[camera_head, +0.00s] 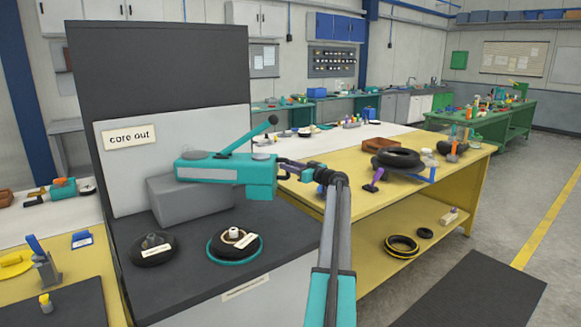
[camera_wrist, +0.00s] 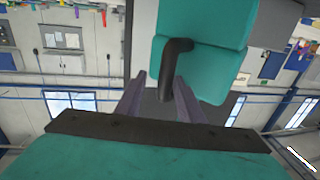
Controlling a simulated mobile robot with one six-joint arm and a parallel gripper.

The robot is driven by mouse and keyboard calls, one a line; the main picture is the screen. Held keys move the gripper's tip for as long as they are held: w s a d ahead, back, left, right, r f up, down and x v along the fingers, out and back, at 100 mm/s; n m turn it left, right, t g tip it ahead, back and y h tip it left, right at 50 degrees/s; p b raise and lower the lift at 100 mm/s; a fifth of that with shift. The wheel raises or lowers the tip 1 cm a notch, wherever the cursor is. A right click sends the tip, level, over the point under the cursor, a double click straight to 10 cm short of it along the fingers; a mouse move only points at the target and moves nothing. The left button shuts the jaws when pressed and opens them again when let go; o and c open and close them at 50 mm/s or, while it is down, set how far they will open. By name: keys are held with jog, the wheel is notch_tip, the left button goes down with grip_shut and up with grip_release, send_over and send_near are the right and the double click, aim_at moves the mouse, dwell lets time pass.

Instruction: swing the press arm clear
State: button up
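The teal press arm (camera_head: 228,172) stands on a grey block on the black-topped station, under a "core out" sign. Its long lever slants up to the right. In the head view my gripper (camera_head: 287,166) is at the press arm's right end. In the wrist view a black bent handle (camera_wrist: 173,62) sticks out of the teal arm body (camera_wrist: 205,35). My gripper (camera_wrist: 160,85) is open, its two purple-grey fingers apart with the handle's end between them. Whether the fingers touch the handle I cannot tell.
Two small tyres sit on the station top: a black one (camera_head: 153,249) at left and one in a teal ring (camera_head: 235,245), both with labels. A yellow table (camera_head: 440,190) with a big tyre (camera_head: 397,159) stands right of my arm.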

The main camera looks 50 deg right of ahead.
jog(key=shift+w+a, duration=0.2)
jog(key=shift+a, duration=0.05)
jog(key=s+a+b, duration=0.1)
jog(key=s+b, duration=0.1)
jog(key=s, duration=1.1)
jog(key=shift+s+a, duration=0.25)
jog(key=shift+s, duration=0.15)
jog(key=shift+c, duration=0.2)
